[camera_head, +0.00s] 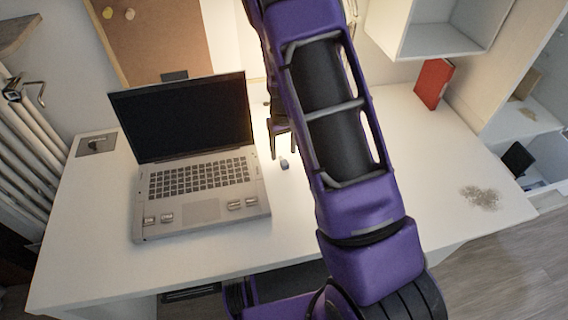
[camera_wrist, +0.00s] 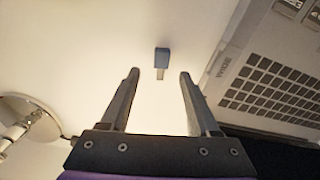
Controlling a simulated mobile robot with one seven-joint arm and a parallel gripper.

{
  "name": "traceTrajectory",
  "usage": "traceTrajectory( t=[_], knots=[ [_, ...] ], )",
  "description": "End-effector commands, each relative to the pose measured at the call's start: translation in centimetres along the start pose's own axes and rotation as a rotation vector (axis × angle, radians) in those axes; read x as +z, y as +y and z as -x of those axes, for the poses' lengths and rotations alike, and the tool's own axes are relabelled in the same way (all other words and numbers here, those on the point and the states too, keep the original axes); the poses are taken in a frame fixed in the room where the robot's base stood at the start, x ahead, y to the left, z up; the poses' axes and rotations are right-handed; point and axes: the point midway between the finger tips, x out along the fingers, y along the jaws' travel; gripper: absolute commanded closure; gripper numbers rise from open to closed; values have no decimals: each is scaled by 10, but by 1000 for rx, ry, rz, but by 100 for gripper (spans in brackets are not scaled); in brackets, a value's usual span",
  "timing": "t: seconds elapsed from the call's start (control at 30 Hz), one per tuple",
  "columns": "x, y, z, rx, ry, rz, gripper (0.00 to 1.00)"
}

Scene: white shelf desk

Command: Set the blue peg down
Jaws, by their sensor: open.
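The blue peg (camera_wrist: 162,57) lies on the white desk, ahead of my fingertips in the wrist view, with a short pale end pointing toward my gripper. It also shows as a small bluish piece (camera_head: 284,163) just right of the laptop in the head view. My gripper (camera_wrist: 160,74) is open and empty, its two dark fingers apart on either side of the peg's line. In the head view my gripper (camera_head: 281,150) is partly hidden by my purple arm, close to the peg. I cannot tell how high the fingers are above the desk.
An open laptop (camera_head: 200,180) stands on the white desk (camera_head: 440,160), left of the peg. A round metal base (camera_wrist: 28,118) shows at the wrist view's left. Clear desk surrounds the peg.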

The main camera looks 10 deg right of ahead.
Motion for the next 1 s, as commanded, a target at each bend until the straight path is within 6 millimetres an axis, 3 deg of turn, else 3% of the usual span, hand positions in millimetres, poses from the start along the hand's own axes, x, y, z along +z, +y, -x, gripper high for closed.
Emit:
traceTrajectory(
  t=[0.2,0.5,0.83,1.0],
  knots=[
    [1,-1,-30,1,-1,0,38],
    [1,-2,-33,0,1,0,39],
    [1,-1,-33,0,0,1,99],
    [1,-1,-33,0,0,1,100]
  ],
)
